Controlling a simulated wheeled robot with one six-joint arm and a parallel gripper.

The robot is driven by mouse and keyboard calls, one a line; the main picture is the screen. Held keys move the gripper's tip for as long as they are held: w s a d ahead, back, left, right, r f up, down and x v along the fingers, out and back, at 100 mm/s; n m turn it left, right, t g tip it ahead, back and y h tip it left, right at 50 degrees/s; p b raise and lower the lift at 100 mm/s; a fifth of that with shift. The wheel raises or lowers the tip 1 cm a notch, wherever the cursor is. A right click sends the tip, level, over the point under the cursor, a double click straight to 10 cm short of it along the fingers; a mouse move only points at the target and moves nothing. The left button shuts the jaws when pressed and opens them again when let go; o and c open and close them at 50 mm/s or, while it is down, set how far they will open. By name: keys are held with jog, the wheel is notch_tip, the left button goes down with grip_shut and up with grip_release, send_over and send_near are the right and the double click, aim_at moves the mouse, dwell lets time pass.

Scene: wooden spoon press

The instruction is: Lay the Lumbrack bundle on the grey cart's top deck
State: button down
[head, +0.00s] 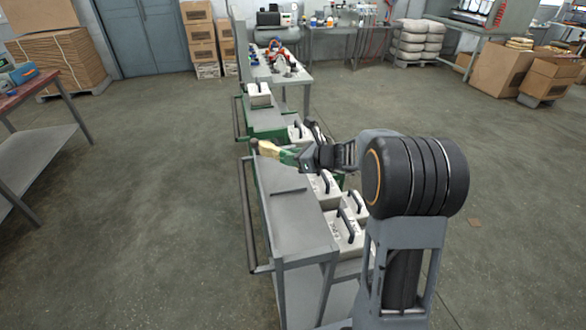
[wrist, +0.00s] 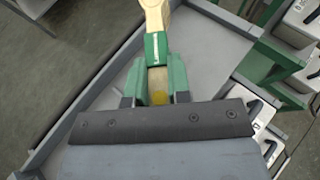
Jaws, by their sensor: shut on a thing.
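The grey cart (head: 285,225) stands in the middle of the head view. Its bare grey top deck also fills much of the wrist view (wrist: 95,120), with a raised rim along its edges. My gripper (wrist: 156,85) is shut on a pale wooden bundle (wrist: 156,18) with a green band that has a white line. In the head view the bundle (head: 268,149) shows at the far end of the cart, pointing left from my gripper (head: 292,156). It is over the deck; I cannot tell whether it touches it.
White boxes with black handles (head: 347,232) stand along the cart's right side. A green cart (head: 265,118) with a white box (head: 259,95) stands just beyond. A red-topped bench (head: 30,88) is at left. The floor left of the cart is clear.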

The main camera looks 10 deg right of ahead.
aim_at(293, 175)
jog(key=shift+w+d+f, duration=0.15)
jog(key=shift+w+f, duration=0.4)
jog(key=shift+f, duration=0.1)
jog(key=shift+w+d+f, duration=0.15)
jog(key=shift+w+f, duration=0.35)
jog(key=shift+f, duration=0.1)
jog(key=shift+w+f, duration=0.15)
jog(key=shift+f, duration=1.55)
jog(key=shift+f+b, duration=0.2)
jog(key=shift+b, duration=0.2)
jog(key=c, duration=1.1)
grip_release()
jog(key=shift+o, duration=0.2)
jog(key=shift+r, duration=0.15)
